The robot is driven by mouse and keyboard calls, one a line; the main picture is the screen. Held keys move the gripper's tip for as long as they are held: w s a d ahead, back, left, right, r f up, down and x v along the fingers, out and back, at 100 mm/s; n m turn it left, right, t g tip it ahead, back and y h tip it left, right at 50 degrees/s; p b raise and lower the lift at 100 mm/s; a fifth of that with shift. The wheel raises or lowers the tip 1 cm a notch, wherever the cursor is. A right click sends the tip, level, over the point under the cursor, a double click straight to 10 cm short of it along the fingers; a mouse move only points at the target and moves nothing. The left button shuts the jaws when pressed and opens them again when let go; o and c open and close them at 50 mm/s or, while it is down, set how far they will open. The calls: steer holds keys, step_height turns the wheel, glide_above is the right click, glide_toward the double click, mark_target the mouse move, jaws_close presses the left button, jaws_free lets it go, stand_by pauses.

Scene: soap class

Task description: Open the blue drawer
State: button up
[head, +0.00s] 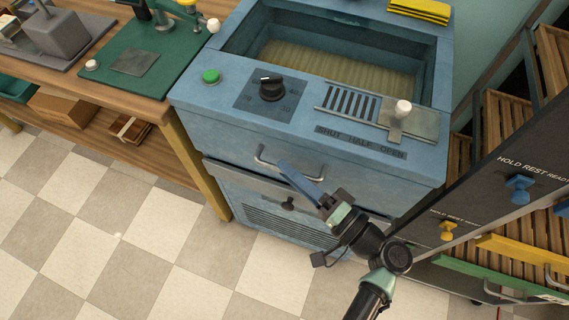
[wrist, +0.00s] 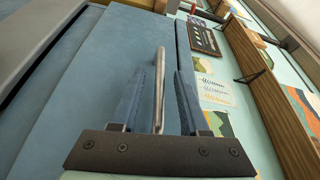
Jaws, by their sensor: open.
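The blue drawer (head: 234,144) is in the front of a blue cabinet, under its control panel, in the head view. Its metal bar handle (head: 267,160) runs across the front. In the wrist view the handle (wrist: 159,88) stands between the two open fingers, with visible space on both sides. The fingers are not closed on it.
The cabinet top has a green button (head: 211,76), a black knob (head: 271,88) and a slider (head: 402,112) marked SHUT HALF OPEN. A wooden bench (head: 181,130) stands left, a dark panel with coloured knobs (head: 518,186) right. The checkered floor (head: 110,230) in front is clear.

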steer(key=shift+x, duration=0.95)
steer(key=shift+c, duration=0.2)
jaws_close()
stand_by(0.6)
